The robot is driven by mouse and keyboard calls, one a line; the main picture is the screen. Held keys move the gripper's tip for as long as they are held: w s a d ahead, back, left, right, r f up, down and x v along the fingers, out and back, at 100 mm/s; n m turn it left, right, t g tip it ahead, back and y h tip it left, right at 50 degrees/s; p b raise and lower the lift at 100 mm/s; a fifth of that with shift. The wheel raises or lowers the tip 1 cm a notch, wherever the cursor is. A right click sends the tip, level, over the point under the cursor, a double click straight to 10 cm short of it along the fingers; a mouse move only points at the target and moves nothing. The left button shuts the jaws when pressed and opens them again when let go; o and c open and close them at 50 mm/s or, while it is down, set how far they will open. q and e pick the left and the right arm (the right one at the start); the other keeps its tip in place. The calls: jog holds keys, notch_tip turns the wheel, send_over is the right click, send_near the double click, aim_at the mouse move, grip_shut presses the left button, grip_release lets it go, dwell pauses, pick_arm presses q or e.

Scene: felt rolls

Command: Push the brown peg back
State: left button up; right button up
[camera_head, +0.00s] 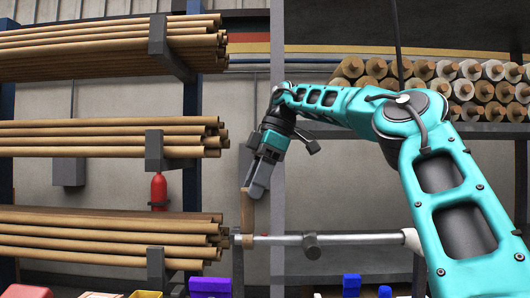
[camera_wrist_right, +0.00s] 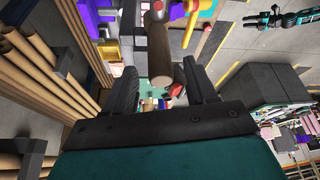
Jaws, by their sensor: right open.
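The brown peg (camera_head: 247,212) stands roughly upright at the left end of a horizontal metal rod (camera_head: 345,239). In the right wrist view the peg (camera_wrist_right: 160,48) points toward the camera, its near end in the gap between the fingers. My right gripper (camera_head: 258,188) reaches down from above, its fingertips beside the top of the peg in the head view. Its jaws (camera_wrist_right: 163,88) are open, with space visible on both sides of the peg. A small teal and black arm (camera_wrist_right: 290,19) shows at the wrist view's top right, too small to read its jaws.
Long brown rolls (camera_head: 110,240) lie on racks at the left, their ends close to the peg. A red extinguisher (camera_head: 158,190) hangs behind them. More rolls (camera_head: 440,85) sit on a back shelf. A purple block (camera_head: 210,287) is low in front.

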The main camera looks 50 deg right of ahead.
jog(key=v, duration=0.7)
dwell(0.6)
jog(key=shift+f, duration=0.1)
